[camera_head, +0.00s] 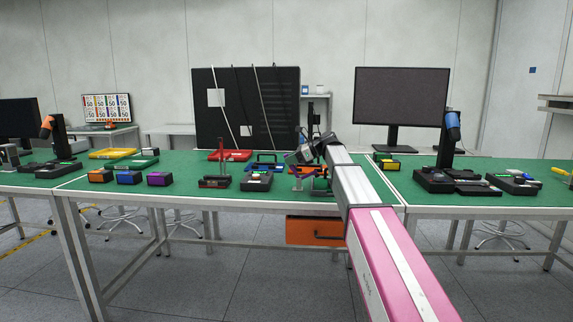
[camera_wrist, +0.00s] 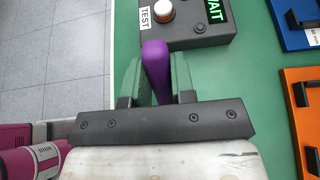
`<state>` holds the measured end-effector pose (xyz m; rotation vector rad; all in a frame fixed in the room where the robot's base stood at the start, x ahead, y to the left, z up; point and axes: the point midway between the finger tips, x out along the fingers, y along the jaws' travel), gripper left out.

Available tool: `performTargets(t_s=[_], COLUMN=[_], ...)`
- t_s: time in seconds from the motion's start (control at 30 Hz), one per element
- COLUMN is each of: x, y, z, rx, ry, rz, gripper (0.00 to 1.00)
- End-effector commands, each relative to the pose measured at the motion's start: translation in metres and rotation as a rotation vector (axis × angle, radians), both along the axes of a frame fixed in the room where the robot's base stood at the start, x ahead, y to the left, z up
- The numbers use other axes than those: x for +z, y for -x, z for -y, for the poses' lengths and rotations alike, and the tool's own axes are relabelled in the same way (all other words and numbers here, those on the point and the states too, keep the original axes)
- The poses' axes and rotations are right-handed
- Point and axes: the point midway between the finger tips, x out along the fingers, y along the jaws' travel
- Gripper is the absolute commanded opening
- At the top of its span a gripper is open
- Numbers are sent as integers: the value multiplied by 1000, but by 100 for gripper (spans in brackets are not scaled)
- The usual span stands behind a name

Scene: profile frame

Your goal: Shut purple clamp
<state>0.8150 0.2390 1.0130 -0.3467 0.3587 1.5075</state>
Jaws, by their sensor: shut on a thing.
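A purple handle (camera_wrist: 155,62), apparently of the purple clamp, stands between my two green fingers in the wrist view. My gripper (camera_wrist: 156,80) is shut on it, with a finger on each side and the rounded tip reaching past them. The clamp's base and arm are hidden beneath the gripper, so its angle cannot be told.
A dark box with a "TEST" label and lit "WAIT" sign (camera_wrist: 213,10) sits just beyond the handle. Blue (camera_wrist: 296,22) and orange (camera_wrist: 301,115) plates with black handles lie to the right. The table's front edge is close by.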

Motion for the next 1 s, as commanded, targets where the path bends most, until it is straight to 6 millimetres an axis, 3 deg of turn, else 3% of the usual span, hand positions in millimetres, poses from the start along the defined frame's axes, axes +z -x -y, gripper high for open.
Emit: performTargets(t_s=[0.5, 1.0], x=[6, 7], y=[1, 1], z=[32, 38], rx=[0, 0], ry=[-344, -410], rz=[11, 14], gripper=[10, 10])
